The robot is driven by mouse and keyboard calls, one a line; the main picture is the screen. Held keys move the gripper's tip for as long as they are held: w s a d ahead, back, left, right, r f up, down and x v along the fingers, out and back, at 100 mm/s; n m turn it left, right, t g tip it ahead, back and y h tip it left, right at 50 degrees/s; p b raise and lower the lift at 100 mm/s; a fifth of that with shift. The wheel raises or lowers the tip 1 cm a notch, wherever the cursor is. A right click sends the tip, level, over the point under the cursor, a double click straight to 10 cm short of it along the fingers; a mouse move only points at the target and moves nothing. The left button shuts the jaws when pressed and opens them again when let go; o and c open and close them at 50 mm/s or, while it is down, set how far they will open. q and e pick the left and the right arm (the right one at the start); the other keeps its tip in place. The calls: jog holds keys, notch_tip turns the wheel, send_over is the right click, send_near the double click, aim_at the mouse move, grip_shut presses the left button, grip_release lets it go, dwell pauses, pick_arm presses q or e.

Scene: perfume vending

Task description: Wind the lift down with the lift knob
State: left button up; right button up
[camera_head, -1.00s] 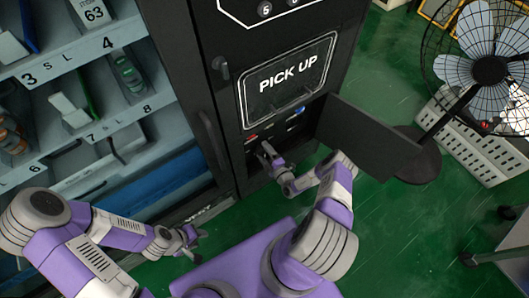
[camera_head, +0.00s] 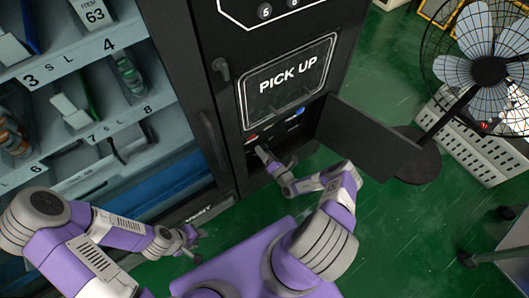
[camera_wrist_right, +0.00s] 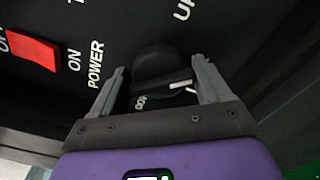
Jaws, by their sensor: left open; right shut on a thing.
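The black lift knob (camera_wrist_right: 155,62) sits between the fingers of my right gripper (camera_wrist_right: 160,72) in the right wrist view. A white mark shows on the knob's near side. "UP" is printed at the upper right of it, and a partly hidden label starting "DO" is below it. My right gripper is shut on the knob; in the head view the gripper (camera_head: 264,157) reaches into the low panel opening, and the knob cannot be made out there. My left gripper (camera_head: 188,237) is open and empty, low in front of the machine.
A red power switch (camera_wrist_right: 33,48) lies left of the knob. The panel's black door (camera_head: 368,137) hangs open to the right of my right arm. The PICK UP window (camera_head: 288,80) is above. A fan (camera_head: 490,70) stands at the right.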

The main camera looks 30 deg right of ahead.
jog(key=n+p, duration=0.1)
jog(key=n, duration=0.5)
jog(key=shift+n, duration=0.4)
dwell(0.3)
jog(key=o, duration=1)
jog(key=shift+s+d+p, duration=0.15)
jog(key=shift+s+p, duration=0.45)
jog(key=shift+s, duration=1.3)
jog(key=shift+s+d+p, duration=0.1)
jog(key=shift+s+p, duration=0.5)
jog(key=shift+s, duration=1.3)
jog(key=shift+c, duration=0.2)
